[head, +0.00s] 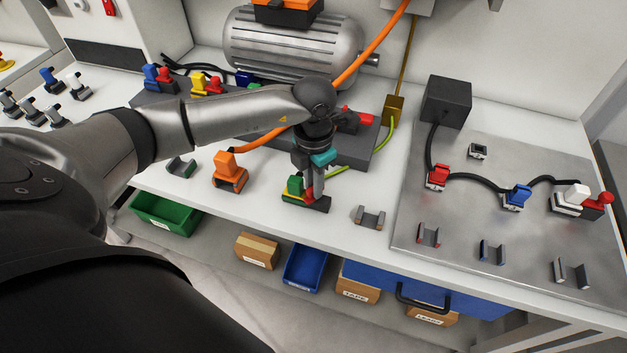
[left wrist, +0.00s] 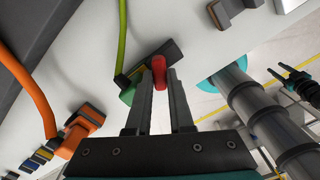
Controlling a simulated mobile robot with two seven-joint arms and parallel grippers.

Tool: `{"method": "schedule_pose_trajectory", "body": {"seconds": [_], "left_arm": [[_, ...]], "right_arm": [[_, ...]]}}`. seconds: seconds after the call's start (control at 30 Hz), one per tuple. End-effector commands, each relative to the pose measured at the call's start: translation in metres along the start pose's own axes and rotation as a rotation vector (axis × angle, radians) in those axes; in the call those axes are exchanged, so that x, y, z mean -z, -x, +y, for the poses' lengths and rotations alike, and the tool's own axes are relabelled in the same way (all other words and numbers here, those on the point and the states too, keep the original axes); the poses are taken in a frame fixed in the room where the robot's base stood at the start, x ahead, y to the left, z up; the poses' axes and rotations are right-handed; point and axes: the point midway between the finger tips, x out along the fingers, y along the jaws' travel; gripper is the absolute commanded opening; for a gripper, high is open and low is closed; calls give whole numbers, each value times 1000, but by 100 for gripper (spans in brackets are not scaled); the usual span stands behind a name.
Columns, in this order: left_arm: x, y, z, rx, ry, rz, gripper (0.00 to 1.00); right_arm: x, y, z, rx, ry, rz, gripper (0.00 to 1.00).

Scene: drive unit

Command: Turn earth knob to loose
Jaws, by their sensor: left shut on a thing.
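The earth knob (left wrist: 159,68) is a small red knob beside the green earth connector (left wrist: 128,94). The connector (head: 294,188) sits in a dark holder near the front edge of the bench, with a yellow-green cable leading to it. My left gripper (left wrist: 160,82) is shut on the red knob, one finger on each side. In the head view my left gripper (head: 312,186) points down over the connector and partly hides the knob. My right gripper is not seen in either view.
An orange connector (head: 229,170) with its cable stands just left of the gripper. An empty holder (head: 370,217) lies to the right. A metal plate (head: 464,232) with red, blue and white connectors fills the right side. A motor (head: 290,48) stands behind.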

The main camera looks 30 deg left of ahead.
Motion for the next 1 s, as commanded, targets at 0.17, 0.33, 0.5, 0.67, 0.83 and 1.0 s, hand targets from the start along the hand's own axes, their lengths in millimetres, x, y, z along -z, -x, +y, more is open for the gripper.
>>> {"method": "schedule_pose_trajectory", "body": {"seconds": [0.17, 0.33, 0.5, 0.67, 0.83, 1.0], "left_arm": [[0, 2, 0, -1, 167, -1, 0], [-1, 2, 0, -1, 312, -2, 0], [-1, 2, -1, 0, 433, -1, 0], [-1, 2, -1, 0, 514, -2, 0], [-2, 2, -1, 0, 566, -3, 0], [-2, 2, -1, -1, 589, -3, 0]], "right_arm": [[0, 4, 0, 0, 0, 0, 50], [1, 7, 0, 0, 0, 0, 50], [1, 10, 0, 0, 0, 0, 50], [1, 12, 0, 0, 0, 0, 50], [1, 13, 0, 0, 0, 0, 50], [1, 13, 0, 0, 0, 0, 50]]}}
